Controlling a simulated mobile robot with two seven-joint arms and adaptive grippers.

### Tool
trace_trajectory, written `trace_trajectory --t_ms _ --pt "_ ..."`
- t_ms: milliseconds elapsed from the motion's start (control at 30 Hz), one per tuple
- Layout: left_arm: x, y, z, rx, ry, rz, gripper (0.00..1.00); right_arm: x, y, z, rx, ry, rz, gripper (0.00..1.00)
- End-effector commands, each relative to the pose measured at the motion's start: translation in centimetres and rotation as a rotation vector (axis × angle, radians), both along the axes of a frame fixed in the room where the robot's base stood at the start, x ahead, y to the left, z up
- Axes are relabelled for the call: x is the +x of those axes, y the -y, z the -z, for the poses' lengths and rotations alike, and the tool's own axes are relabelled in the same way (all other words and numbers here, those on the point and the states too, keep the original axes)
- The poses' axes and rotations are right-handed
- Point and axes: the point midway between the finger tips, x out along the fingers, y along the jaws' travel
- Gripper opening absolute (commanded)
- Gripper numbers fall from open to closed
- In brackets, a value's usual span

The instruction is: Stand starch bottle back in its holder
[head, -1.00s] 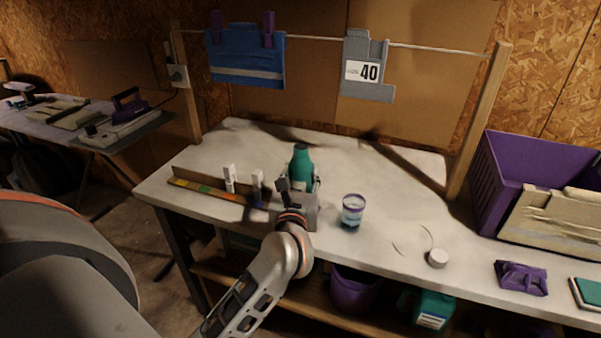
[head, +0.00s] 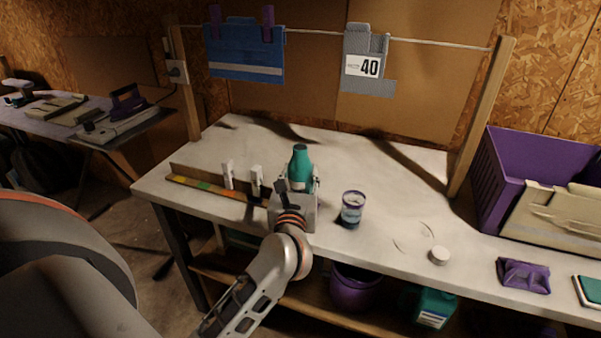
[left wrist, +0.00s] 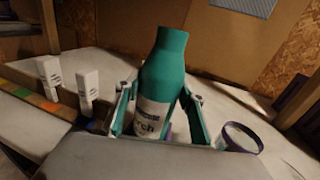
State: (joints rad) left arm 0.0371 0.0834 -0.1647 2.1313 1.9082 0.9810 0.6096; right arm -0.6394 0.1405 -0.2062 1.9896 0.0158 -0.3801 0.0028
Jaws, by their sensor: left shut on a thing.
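The teal starch bottle (head: 299,166) stands about upright over the left half of the white worktable (head: 375,160). My left gripper (head: 296,190) is shut on it from the front. In the left wrist view the bottle (left wrist: 160,85) sits between the two fingers of my left gripper (left wrist: 160,120), its white label facing me and its neck leaning slightly right. Its base is hidden, so I cannot tell whether it touches the table. No holder can be made out clearly. My right gripper is not in view.
A purple-rimmed cup (head: 352,208) stands close right of the gripper. Two white clips (head: 228,174) stand at a wooden strip with coloured patches (head: 200,186) on the left. A white round lid (head: 439,256) and purple item (head: 523,275) lie right. The table behind is clear.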

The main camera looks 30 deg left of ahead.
Motion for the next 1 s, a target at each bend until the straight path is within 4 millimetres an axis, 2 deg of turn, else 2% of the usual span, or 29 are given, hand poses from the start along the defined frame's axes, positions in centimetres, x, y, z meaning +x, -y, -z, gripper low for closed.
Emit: trace_trajectory --t_ms 533,567,600,1000 --pt "0.0 0.0 1.0 0.003 0.001 0.0 0.07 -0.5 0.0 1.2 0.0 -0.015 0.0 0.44" --pt "0.0 0.0 0.9 0.002 0.002 0.0 0.47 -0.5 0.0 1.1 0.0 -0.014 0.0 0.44" --pt "0.0 0.0 0.9 0.002 0.002 0.0 0.57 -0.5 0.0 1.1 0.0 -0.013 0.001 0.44" --pt "-0.2 0.1 1.1 0.0 -0.002 0.0 0.58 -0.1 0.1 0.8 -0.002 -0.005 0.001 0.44"
